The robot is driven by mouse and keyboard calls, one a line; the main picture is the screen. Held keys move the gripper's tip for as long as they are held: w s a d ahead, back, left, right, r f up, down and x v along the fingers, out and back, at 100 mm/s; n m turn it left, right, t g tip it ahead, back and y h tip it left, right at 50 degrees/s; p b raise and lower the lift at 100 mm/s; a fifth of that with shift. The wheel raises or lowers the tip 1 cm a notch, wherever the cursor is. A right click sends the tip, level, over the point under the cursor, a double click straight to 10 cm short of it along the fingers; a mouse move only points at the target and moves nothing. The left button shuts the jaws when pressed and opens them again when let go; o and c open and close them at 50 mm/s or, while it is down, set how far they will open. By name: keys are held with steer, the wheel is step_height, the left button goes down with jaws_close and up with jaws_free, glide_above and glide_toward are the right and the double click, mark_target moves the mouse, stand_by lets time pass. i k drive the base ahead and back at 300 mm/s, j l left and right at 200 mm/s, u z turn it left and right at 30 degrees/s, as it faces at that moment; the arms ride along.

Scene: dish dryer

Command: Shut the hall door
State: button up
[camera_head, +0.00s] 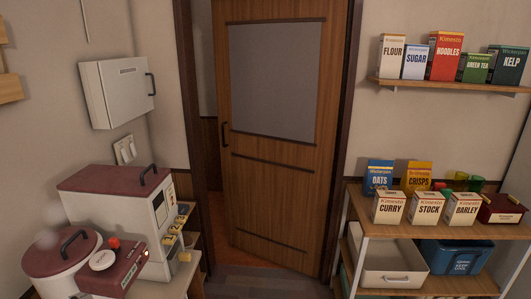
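The hall door (270,190) is wooden, with a large grey panel (275,80) in its upper part and dark horizontal strips below. It stands ajar in the middle of the view. Its left edge is swung back, away from me, and its right side is near the right jamb (341,140). A gap on the left shows a strip of the hall wall (203,75) and floor. A dark handle (224,134) is near the door's left edge. My gripper is not in view.
At left, a counter holds a dark-red-lidded pot (63,271), a dark red box (118,275) and a white appliance (110,205). A white cabinet (118,92) hangs above. At right, shelves (430,232) hold food boxes and bins. Floor (268,281) before the door looks clear.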

mark_target(280, 64)
steer(key=i+u, duration=0.2)
steer(key=i, duration=0.25)
steer(key=i+u, duration=0.2)
steer(key=i, duration=0.3)
steer(key=i+u, duration=0.25)
steer(key=i, duration=0.2)
steer(key=i+l+u, duration=0.2)
steer(key=i, duration=0.25)
steer(key=i+l+u, duration=0.2)
steer(key=i, duration=0.25)
steer(key=i+l+u, duration=0.25)
steer(key=i+u, duration=0.2)
steer(key=i+l+u, duration=0.7)
steer(key=l+u, duration=0.2)
